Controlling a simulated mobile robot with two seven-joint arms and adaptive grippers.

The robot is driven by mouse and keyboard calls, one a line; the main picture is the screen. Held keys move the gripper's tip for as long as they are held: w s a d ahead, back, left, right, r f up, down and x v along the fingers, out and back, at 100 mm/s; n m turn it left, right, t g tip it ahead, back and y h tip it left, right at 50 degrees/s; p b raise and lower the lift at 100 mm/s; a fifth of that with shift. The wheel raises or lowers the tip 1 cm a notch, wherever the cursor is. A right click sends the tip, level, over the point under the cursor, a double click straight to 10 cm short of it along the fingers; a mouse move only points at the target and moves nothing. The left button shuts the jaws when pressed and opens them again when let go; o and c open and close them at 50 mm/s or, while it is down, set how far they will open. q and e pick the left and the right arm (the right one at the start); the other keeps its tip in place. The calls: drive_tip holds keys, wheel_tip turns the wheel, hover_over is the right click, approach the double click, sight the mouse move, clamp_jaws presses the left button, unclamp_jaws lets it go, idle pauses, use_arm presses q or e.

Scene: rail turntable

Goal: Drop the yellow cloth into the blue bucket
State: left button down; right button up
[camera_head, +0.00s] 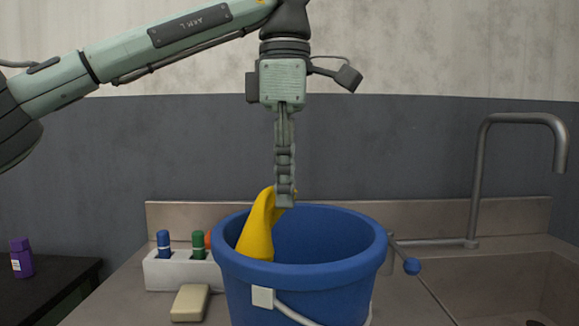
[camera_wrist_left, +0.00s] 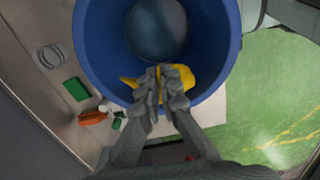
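The blue bucket (camera_head: 310,285) stands upright on the counter, with its mouth open and a white handle hanging at the front. My left gripper (camera_head: 285,200) points straight down with its fingertips near the level of the bucket's rim. It is shut on the yellow cloth (camera_head: 257,232), which hangs partly inside the bucket at its left side. In the left wrist view the cloth (camera_wrist_left: 182,77) shows between and beside the fingertips, over the opening of the bucket (camera_wrist_left: 88,50). The cloth's lower end is hidden by the bucket wall in the head view. My right gripper is not in view.
A white holder (camera_head: 172,273) with blue and green-topped items stands left of the bucket, behind a beige block (camera_head: 190,303). A grey tap (camera_head: 480,185) and a sink (camera_head: 510,290) are at right. A purple bottle (camera_head: 21,259) stands on a dark table (camera_head: 50,285) at far left.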

use_arm(q)
drive_tip(key=shift+f, duration=2.3)
drive_tip(key=shift+c, duration=2)
unclamp_jaws()
drive_tip(key=shift+r, duration=0.1)
drive_tip(key=shift+r, duration=2.65)
wheel_tip(320, 180, up, 12)
drive_tip(key=shift+f, duration=0.1)
wheel_tip(320, 180, down, 12)
drive_tip(key=shift+f, duration=0.25)
